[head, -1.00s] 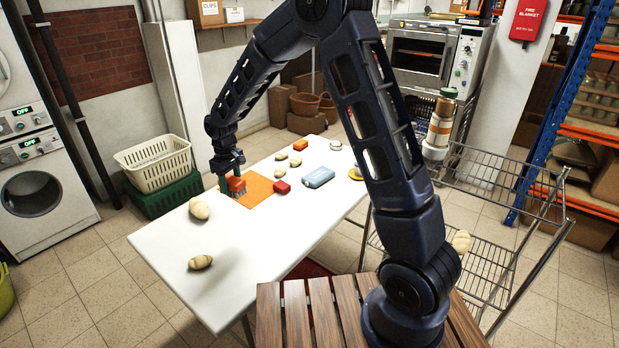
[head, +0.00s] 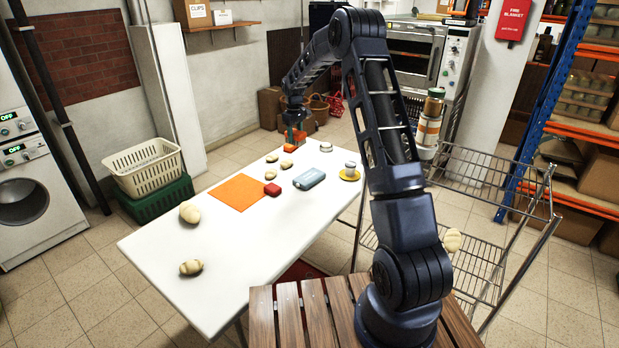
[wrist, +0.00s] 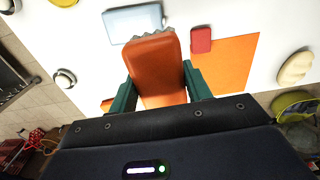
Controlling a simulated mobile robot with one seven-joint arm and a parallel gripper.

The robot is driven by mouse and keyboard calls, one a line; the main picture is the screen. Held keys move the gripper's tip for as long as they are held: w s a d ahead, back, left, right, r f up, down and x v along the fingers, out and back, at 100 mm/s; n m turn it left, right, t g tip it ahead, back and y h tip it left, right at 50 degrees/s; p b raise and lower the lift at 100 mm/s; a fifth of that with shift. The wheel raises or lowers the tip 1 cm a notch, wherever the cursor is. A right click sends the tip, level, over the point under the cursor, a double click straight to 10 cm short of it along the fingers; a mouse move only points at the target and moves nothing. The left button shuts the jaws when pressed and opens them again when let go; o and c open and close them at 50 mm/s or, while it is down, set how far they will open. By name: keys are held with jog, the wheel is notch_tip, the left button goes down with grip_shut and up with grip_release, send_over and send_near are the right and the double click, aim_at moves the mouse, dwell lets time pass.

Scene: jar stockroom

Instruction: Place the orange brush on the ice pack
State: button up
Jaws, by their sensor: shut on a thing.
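My gripper (head: 293,130) is shut on the orange brush (wrist: 156,66) and holds it above the far end of the white table. In the wrist view the brush fills the space between the green fingers, with its grey bristle edge pointing up the picture. The ice pack, a light blue flat block (head: 309,178), lies on the table, nearer the head camera than my gripper. It also shows in the wrist view (wrist: 130,22), where the bristles overlap its lower edge in the picture. The brush is small and partly hidden by my gripper in the head view.
A red block (head: 272,189) lies beside an orange mat (head: 237,193). A yellow saucer (head: 348,179) with a small cup is right of the ice pack.

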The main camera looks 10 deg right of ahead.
send_over(309, 175)
jog(key=f, duration=1.9)
jog(key=shift+s+f, duration=0.2)
jog(key=shift+f, duration=0.15)
jog(key=shift+f, duration=0.15)
jog(key=o, duration=1)
